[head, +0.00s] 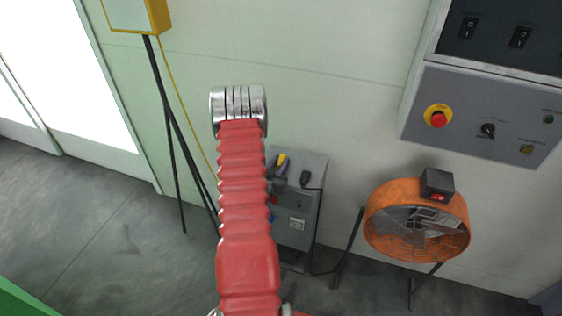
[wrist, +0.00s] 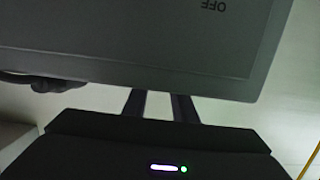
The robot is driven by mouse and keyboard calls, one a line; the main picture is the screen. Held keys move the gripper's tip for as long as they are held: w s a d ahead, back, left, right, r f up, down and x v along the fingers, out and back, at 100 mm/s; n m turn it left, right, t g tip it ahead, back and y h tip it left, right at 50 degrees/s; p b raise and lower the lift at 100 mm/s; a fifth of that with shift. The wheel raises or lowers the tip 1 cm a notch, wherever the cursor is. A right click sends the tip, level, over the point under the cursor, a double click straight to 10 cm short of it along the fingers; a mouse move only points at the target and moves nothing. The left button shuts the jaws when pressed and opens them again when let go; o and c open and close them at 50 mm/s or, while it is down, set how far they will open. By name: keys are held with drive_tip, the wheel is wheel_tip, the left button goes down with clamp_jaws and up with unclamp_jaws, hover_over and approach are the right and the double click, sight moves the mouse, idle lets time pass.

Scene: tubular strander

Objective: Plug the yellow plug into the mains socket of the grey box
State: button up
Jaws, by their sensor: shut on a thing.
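The grey box (head: 302,190) stands low against the wall, partly hidden behind my red arm in the head view. Its grey panel (wrist: 130,40), with upside-down "OFF" lettering, fills the top of the wrist view. The yellow plug (head: 282,160) shows as a small yellow piece at the box's top left, beside dark parts of my gripper. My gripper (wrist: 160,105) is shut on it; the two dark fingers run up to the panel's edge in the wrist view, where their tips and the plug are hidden. I cannot make out the mains socket or whether the plug touches it.
A black plug (head: 305,178) with a black cable sits on the box, right of the yellow plug. An orange fan (head: 416,220) stands to the right, below a grey control panel (head: 483,115). A yellow cable (head: 180,95) hangs beside a tripod (head: 165,110) at left.

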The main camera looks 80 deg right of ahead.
sight(279, 162)
drive_tip(key=shift+r, duration=5)
drive_tip(key=shift+w, duration=0.1)
drive_tip(key=w+a+r+n+t, duration=0.1)
drive_tip(key=w+a+n+t, duration=0.2)
drive_tip(key=w, duration=0.7)
drive_tip(key=w+a+r+n+t, duration=0.1)
drive_tip(key=w+a+t, duration=0.25)
drive_tip(key=w, duration=0.65)
drive_tip(key=w+a+r+n+t+y, duration=0.1)
drive_tip(key=w+a+n+t+y, duration=0.15)
drive_tip(key=w+a, duration=0.6)
drive_tip(key=w+a+r+n+t+y, duration=0.2)
drive_tip(key=w+a+n+t, duration=0.15)
drive_tip(key=w+a, duration=0.55)
drive_tip(key=w+a+r+n+t+y, duration=0.1)
drive_tip(key=w+a+n+y, duration=0.2)
drive_tip(key=a, duration=1)
drive_tip(key=w+a+r+n+t+y, duration=0.1)
drive_tip(key=w+a, duration=0.6)
drive_tip(key=a, duration=0.7)
drive_tip(key=w+a+r+n+t+y, duration=0.1)
drive_tip(key=w+a+n+t+y, duration=0.2)
drive_tip(key=a+y, duration=0.4)
drive_tip(key=w+a+n, duration=0.1)
drive_tip(key=a+n, duration=0.1)
drive_tip(key=a, duration=0.4)
drive_tip(key=shift+w+a+r+y, duration=0.2)
drive_tip(key=shift+w+a+y, duration=0.05)
drive_tip(key=shift+w+y, duration=0.15)
